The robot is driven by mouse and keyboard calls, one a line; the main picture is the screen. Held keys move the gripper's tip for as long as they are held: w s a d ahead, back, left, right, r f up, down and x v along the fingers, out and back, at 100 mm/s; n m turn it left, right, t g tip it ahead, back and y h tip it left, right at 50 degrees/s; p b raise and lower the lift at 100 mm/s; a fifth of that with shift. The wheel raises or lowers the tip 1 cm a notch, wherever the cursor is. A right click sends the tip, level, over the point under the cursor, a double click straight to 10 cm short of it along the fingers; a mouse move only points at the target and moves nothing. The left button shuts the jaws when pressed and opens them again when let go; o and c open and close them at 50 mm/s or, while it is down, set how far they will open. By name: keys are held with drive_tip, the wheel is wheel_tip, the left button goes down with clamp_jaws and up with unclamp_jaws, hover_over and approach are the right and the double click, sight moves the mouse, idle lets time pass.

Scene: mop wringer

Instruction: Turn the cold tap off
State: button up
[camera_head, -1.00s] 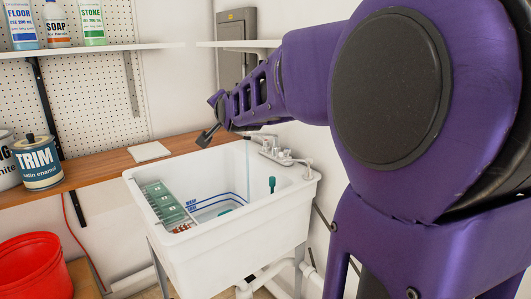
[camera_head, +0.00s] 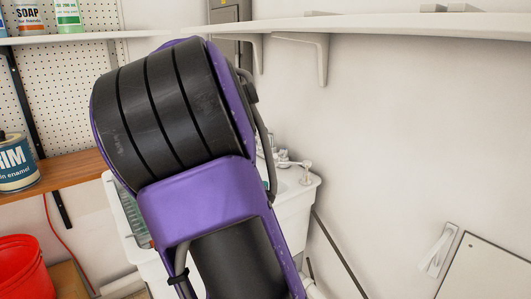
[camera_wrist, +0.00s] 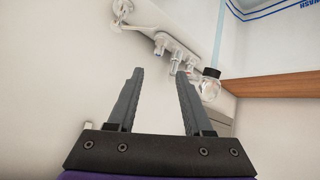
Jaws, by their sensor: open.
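The white tap fixture (camera_head: 287,162) stands on the back rim of the white sink (camera_head: 300,205), and my arm hides most of both in the head view. I cannot tell which is cold. My gripper (camera_wrist: 160,74) is open and empty, its fingertips pointing at the fixture's middle and appearing apart from the knobs. The head view hides the gripper.
A wooden bench (camera_head: 75,178) runs along the left, with a paint can (camera_head: 17,165) on it and a red bucket (camera_head: 22,265) below. A white shelf (camera_head: 400,30) with brackets hangs over the sink. The wall on the right is mostly bare.

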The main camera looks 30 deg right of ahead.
sight(280, 154)
drive_tip(key=b+x, duration=0.1)
drive_tip(key=x, duration=1.6)
drive_tip(key=shift+d+f, duration=0.1)
clamp_jaws()
idle(0.8)
